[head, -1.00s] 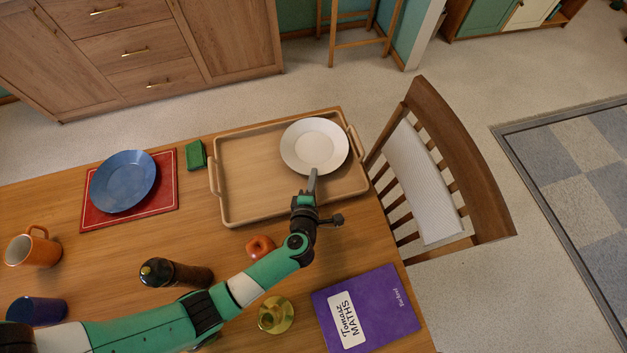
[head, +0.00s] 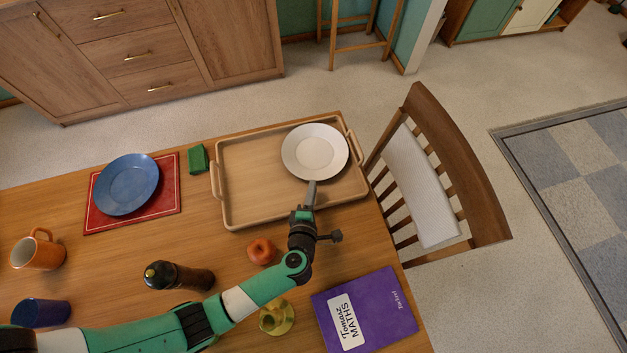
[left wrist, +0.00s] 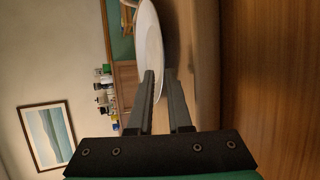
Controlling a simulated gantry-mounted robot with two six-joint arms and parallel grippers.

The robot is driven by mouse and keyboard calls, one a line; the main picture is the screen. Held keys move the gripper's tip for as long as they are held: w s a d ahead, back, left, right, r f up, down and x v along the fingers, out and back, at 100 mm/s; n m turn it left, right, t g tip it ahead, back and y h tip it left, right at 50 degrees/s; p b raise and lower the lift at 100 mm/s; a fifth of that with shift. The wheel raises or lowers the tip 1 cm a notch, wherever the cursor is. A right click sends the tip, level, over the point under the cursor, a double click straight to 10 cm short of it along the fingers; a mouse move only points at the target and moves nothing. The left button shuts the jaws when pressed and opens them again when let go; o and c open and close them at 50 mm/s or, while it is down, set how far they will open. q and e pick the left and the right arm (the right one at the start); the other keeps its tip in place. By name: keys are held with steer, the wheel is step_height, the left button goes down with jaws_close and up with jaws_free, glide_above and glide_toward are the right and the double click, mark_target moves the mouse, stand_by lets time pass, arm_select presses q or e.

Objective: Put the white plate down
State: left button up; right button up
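The white plate (head: 315,151) lies in the right part of the wooden tray (head: 245,213), with its face up. My left gripper (head: 311,184) is at the plate's near rim, its fingertips just at the edge. In the left wrist view the plate (left wrist: 150,38) shows edge-on, and the two fingers (left wrist: 159,72) stand apart with the plate's rim between their tips. The fingers look parted from the rim, though contact is hard to judge. My right gripper is in neither view.
A red apple (head: 261,251), a dark pepper mill (head: 180,276), a yellow-green object (head: 276,317) and a purple maths book (head: 365,311) lie near my left arm. A blue plate (head: 125,184) on a red mat and a green sponge (head: 198,158) are left of the tray. A chair (head: 450,170) stands at right.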

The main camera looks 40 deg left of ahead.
arm_select(q)
steer(key=shift+s+d+r, duration=0.15)
steer(key=shift+s, duration=0.15)
steer(key=shift+w, duration=0.1)
